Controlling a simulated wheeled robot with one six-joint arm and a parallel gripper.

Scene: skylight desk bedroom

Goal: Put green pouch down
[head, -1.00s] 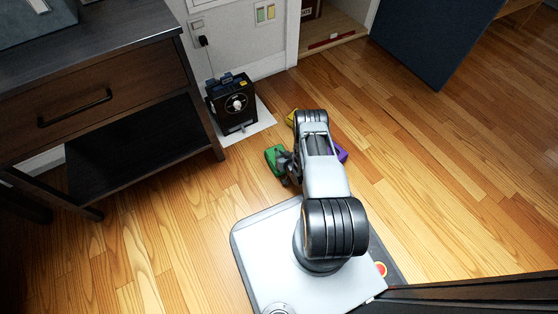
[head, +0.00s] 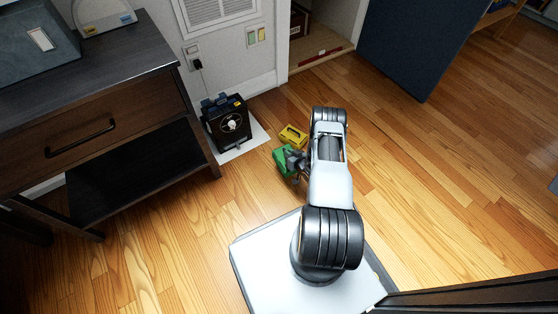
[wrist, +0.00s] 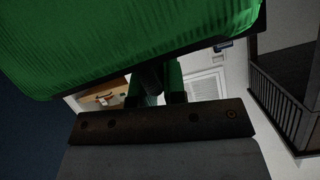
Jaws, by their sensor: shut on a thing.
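The green pouch (head: 284,158) is in my gripper (head: 295,160), just left of my arm in the head view. In the wrist view the green pouch (wrist: 120,35) fills the top of the picture, close to the camera. My gripper (wrist: 157,95) is shut on it there. The fingertips are mostly hidden by the pouch and my arm. How high the pouch is above the floor I cannot tell.
A yellow object (head: 293,135) lies on the wood floor just beyond the pouch. A black device (head: 227,123) stands on a white sheet (head: 258,134) by the wall. A dark nightstand (head: 95,120) is at left. Floor right of my arm (head: 440,170) is clear.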

